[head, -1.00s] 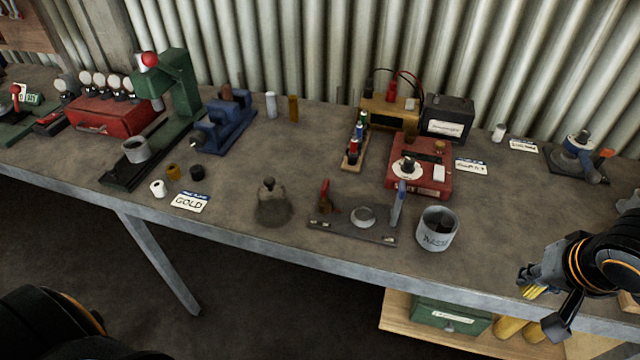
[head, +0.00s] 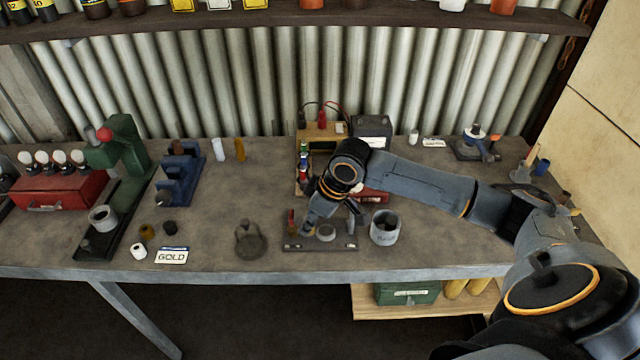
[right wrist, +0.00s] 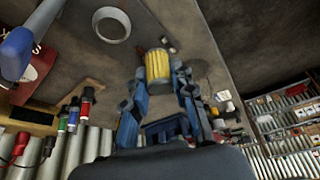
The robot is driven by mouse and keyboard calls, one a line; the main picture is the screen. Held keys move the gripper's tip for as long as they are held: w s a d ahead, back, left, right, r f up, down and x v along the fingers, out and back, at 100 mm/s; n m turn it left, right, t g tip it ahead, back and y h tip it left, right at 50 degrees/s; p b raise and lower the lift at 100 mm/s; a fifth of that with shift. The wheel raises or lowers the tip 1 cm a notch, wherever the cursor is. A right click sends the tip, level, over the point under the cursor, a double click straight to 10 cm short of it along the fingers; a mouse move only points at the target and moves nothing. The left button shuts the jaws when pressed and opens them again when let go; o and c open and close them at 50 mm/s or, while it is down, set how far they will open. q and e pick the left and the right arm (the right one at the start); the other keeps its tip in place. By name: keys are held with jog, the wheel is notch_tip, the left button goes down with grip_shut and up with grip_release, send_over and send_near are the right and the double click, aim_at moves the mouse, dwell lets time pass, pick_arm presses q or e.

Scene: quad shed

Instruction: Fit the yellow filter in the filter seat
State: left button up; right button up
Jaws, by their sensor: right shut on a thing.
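The yellow filter (right wrist: 158,70) is a ribbed yellow cylinder with a pale end, held between the blue fingers of my right gripper (right wrist: 160,82) in the right wrist view. In the head view my right gripper (head: 328,213) is above the back of a dark fixture plate (head: 300,246), and the filter is hidden there. My left gripper is out of view.
A grey tin (head: 384,229) stands right of the plate and a bell-shaped weight (head: 250,242) left of it. A red lever (head: 291,221) rises at the plate's left. Behind are a tool rack (head: 303,170) and a red box (head: 375,196). The left front bench has bare areas.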

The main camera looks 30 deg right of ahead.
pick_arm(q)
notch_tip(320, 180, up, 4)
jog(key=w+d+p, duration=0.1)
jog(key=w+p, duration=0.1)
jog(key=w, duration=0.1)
pick_arm(e)
jog(key=shift+n, duration=0.9)
jog(key=d, duration=0.2)
jog(key=w+d, duration=0.1)
jog(key=d, duration=0.2)
jog(key=shift+w+d+r, duration=0.15)
jog(key=shift+d, duration=0.15)
jog(key=shift+f+y+b, duration=0.3)
jog(key=shift+f+b, duration=0.15)
jog(key=shift+f, duration=0.15)
jog(key=shift+f+b, duration=0.3)
jog(key=shift+b, duration=0.05)
notch_tip(320, 180, down, 2)
jog(key=b, duration=0.2)
jog(key=shift+f+b, duration=0.1)
jog(key=shift+b, duration=0.2)
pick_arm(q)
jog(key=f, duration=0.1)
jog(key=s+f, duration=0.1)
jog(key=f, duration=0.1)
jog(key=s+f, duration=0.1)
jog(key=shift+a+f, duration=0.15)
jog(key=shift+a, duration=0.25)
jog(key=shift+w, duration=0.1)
